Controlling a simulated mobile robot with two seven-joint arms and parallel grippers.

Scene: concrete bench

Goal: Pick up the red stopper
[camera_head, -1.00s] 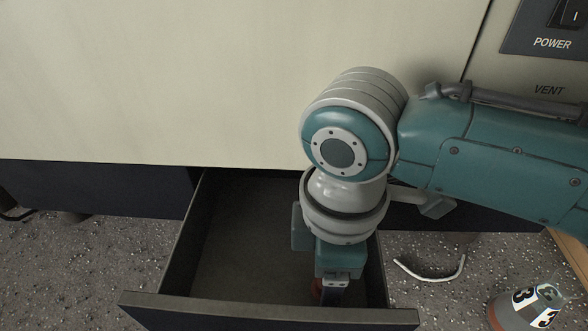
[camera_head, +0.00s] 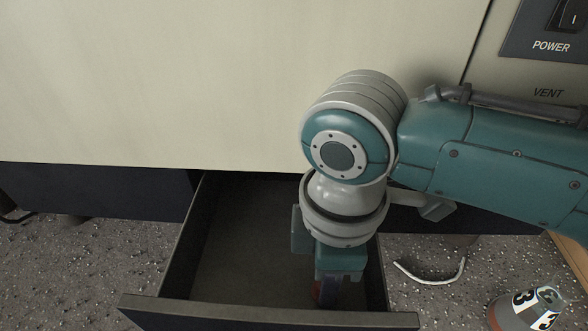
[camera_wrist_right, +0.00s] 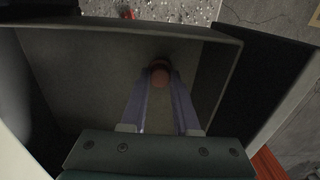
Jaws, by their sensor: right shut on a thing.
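The red stopper (camera_wrist_right: 160,76) shows in the right wrist view as a small, rounded reddish thing between my right fingertips. It is inside the open drawer (camera_head: 230,310). My right gripper (camera_head: 328,293) points down into the drawer's right part and is shut on the stopper. Its two long fingers (camera_wrist_right: 159,84) converge on it in the wrist view. The stopper's underside is hidden, so I cannot tell whether it touches the drawer floor. My left gripper is not in view.
The drawer's side walls and front panel surround my gripper closely, while its left part is bare. A pale cabinet face (camera_head: 150,80) rises behind, with a power switch panel (camera_head: 550,30) at upper right. A white curved strip (camera_head: 432,277) and a numbered cone-like object (camera_head: 530,308) are at right.

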